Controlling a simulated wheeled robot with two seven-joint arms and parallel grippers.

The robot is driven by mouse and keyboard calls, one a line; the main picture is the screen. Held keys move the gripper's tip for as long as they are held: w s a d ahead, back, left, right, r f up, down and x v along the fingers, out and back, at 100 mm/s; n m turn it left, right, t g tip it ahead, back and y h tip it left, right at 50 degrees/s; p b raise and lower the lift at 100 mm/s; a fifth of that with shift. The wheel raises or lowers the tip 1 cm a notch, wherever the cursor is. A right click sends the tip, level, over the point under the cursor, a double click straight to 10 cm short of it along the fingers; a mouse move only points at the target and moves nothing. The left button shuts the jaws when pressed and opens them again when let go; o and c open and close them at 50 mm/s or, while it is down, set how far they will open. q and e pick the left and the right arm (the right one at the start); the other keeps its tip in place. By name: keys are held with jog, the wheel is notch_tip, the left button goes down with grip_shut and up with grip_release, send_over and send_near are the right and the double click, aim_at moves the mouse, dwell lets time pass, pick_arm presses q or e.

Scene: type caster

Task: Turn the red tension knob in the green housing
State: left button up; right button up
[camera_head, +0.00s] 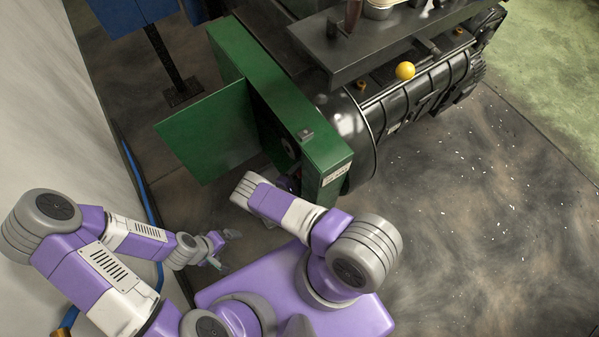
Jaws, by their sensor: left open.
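The green housing (327,157) stands upright at the centre, with its green door (212,132) swung out to the left. The red tension knob does not show; the housing's inside is mostly hidden from this angle. A dark round part (290,148) shows just inside the opening. My left gripper (225,249) is open and empty, low over the floor, left of and nearer than the housing and apart from it. My right arm reaches up to the housing's lower opening; its gripper is hidden behind the arm and the housing edge.
A pale wall (50,110) and a blue hose (136,172) run along the left. Dark floor (480,230) is open at right, with small white bits scattered.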

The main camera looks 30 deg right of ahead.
jog(key=o, duration=1)
jog(key=shift+c, duration=0.2)
jog(key=v, duration=0.7)
jog(key=shift+a, duration=0.3)
jog(key=shift+s, duration=0.1)
